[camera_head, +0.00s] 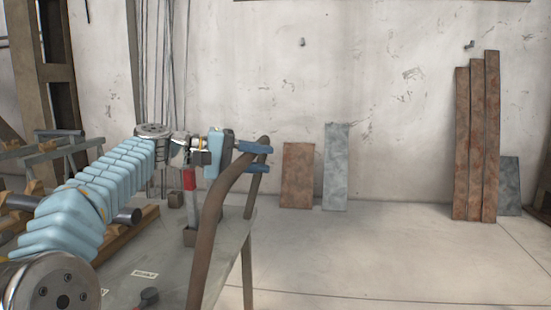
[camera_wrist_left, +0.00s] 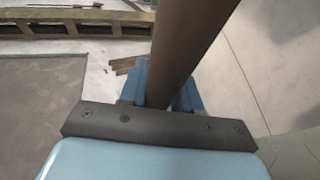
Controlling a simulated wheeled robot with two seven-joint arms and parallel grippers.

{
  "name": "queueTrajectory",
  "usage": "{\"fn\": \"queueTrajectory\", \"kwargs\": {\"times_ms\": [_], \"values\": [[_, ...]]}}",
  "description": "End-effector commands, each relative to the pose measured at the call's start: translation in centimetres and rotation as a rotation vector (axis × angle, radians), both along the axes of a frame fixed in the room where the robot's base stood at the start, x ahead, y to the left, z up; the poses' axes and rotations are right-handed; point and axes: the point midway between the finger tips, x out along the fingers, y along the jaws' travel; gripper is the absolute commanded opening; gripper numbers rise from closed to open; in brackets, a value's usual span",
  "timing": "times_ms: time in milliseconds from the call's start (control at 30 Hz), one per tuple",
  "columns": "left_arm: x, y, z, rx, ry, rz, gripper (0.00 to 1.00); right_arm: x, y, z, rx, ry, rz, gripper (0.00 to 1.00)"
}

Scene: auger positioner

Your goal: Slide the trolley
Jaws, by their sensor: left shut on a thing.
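A brown curved bar (camera_head: 207,235), which looks like the trolley's handle, rises from the lower edge of the head view and bends right at its top. My left gripper (camera_head: 262,158) is shut on its upper part, with blue fingers on both sides. In the left wrist view the bar (camera_wrist_left: 195,35) runs up from between the blue fingers of the left gripper (camera_wrist_left: 165,88). A grey flat top (camera_head: 185,268) with a thin leg stands behind the bar; I cannot tell whether it belongs to the trolley. The trolley's lower part is out of view. My right gripper is not in view.
A red-and-grey upright (camera_head: 190,182) stands on the grey top below my left wrist. Brown boards (camera_head: 476,140) and a grey-blue sheet (camera_head: 335,165) lean on the back wall. Wooden beams (camera_head: 125,238) lie at the left. The floor (camera_head: 380,260) at the right is clear.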

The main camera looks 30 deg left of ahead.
Motion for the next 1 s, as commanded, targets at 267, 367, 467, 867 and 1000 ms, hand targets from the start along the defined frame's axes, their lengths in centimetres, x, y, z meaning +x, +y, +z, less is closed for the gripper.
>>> {"fn": "queueTrajectory", "kwargs": {"times_ms": [267, 367, 467, 867, 1000], "values": [[-0.3, 1.2, -0.3, 0.002, 0.005, -0.001, 0.0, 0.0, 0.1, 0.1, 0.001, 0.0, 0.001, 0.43], [-0.4, 1.3, -0.3, 0.002, 0.006, 0.0, 0.0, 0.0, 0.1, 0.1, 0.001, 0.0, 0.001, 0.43], [-0.4, 1.4, -0.3, 0.002, 0.005, 0.002, 0.0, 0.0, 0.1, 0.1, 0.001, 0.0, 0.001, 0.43], [-0.4, 1.4, -0.1, 0.002, 0.002, 0.002, 0.53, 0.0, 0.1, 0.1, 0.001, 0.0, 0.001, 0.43], [-0.4, 1.3, -0.1, 0.001, 0.002, 0.0, 0.53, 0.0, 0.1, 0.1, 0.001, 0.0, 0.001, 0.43]]}}
